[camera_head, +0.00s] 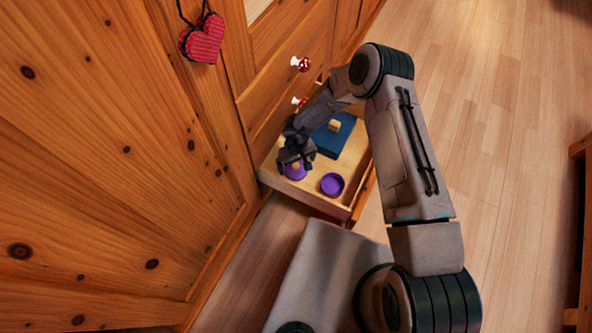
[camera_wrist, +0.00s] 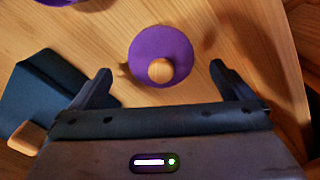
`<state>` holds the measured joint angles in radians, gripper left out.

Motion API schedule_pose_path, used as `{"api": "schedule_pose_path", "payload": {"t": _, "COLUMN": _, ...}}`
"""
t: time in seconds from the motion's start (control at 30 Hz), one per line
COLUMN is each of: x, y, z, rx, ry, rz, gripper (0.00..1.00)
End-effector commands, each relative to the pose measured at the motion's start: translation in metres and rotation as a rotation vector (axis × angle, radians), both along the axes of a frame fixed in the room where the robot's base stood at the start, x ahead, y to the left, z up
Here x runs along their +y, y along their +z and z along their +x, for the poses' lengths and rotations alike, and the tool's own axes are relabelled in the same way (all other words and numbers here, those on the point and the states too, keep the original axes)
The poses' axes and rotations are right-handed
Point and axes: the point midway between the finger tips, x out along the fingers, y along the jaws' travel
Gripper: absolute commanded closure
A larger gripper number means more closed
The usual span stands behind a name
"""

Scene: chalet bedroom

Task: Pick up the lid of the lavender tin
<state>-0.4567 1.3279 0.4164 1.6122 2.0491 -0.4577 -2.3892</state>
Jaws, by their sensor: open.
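The purple round lid (camera_wrist: 148,46) with a wooden knob (camera_wrist: 160,70) lies in the open drawer, and part of it shows under my gripper in the head view (camera_head: 296,174). The purple tin (camera_head: 332,185) stands open beside it, to the right; its edge shows at the top left of the wrist view (camera_wrist: 58,2). My gripper (camera_wrist: 160,82) is open and empty, above the lid. In the wrist view the knob appears between the two fingertips, with room on both sides. I cannot tell the exact height of the fingers above it.
The wooden drawer (camera_head: 350,200) is pulled out from the cabinet. A dark blue box (camera_head: 332,143) with a wooden handle (camera_head: 335,125) lies at the drawer's back, near the gripper. The drawer wall (camera_wrist: 285,60) is close on the right in the wrist view.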

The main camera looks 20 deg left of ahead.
Motion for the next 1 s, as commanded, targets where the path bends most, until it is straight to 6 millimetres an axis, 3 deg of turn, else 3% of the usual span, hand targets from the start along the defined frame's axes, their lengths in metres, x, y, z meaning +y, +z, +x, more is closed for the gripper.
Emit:
{"api": "schedule_pose_path", "payload": {"t": 0.03, "x": 0.002, "y": -0.012, "z": 0.0, "rx": -0.001, "ry": 0.001, "rz": -0.001, "gripper": 0.0}}
{"api": "schedule_pose_path", "payload": {"t": 0.2, "x": 0.002, "y": -0.03, "z": 0.0, "rx": 0.001, "ry": 0.0, "rz": -0.001, "gripper": 0.0}}
{"api": "schedule_pose_path", "payload": {"t": 0.5, "x": 0.002, "y": -0.032, "z": 0.001, "rx": 0.0, "ry": 0.0, "rz": 0.0, "gripper": 0.0}}
{"api": "schedule_pose_path", "payload": {"t": 0.67, "x": 0.002, "y": -0.032, "z": 0.001, "rx": 0.0, "ry": 0.0, "rz": 0.0, "gripper": 0.43}}
{"api": "schedule_pose_path", "payload": {"t": 1.0, "x": 0.002, "y": -0.031, "z": 0.001, "rx": 0.0, "ry": 0.0, "rz": 0.0, "gripper": 0.44}}
